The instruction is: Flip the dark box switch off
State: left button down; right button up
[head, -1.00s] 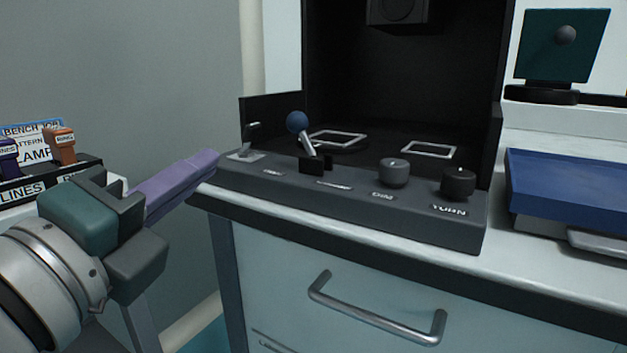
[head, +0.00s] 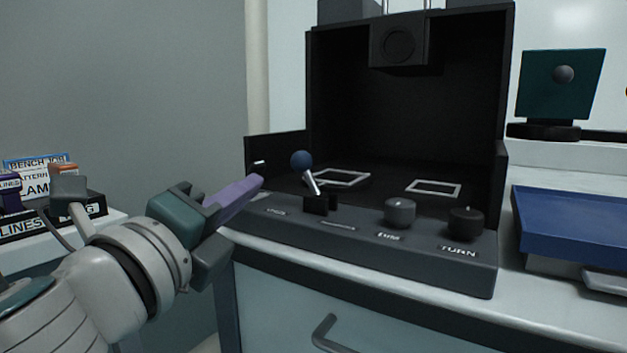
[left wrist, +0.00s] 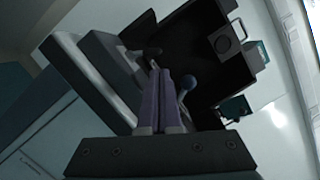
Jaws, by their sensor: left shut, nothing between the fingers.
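The dark box (head: 405,120) stands open at the front on the table, with a sloping control panel (head: 350,237) along its front edge. The small toggle switch at the panel's left end is mostly hidden behind my left gripper (head: 258,182) in the head view. In the left wrist view the dark switch lever (left wrist: 152,51) shows just beyond the fingertips (left wrist: 160,72). I cannot tell whether they touch. My left gripper's purple fingers are shut and empty, pointing at the panel's left end. My right gripper is out of view.
A blue-knobbed lever (head: 302,160) stands just right of the fingers. Two round knobs, a grey one (head: 400,212) and a black one (head: 466,222), sit farther right on the panel. A blue case (head: 570,228) lies right of the box. Labelled holders (head: 45,215) stand at left.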

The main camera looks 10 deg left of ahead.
aim_at(258, 207)
pick_arm(q)
jog(key=shift+w+d+r, duration=0.1)
jog(key=shift+w+d, duration=0.05)
jog(key=shift+w, duration=0.7)
jog(key=shift+w+d+r, duration=0.1)
jog(key=shift+w, duration=0.75)
jog(key=shift+a+r+n, duration=0.1)
jog(key=shift+r+n, duration=0.05)
jog(key=shift+n, duration=0.25)
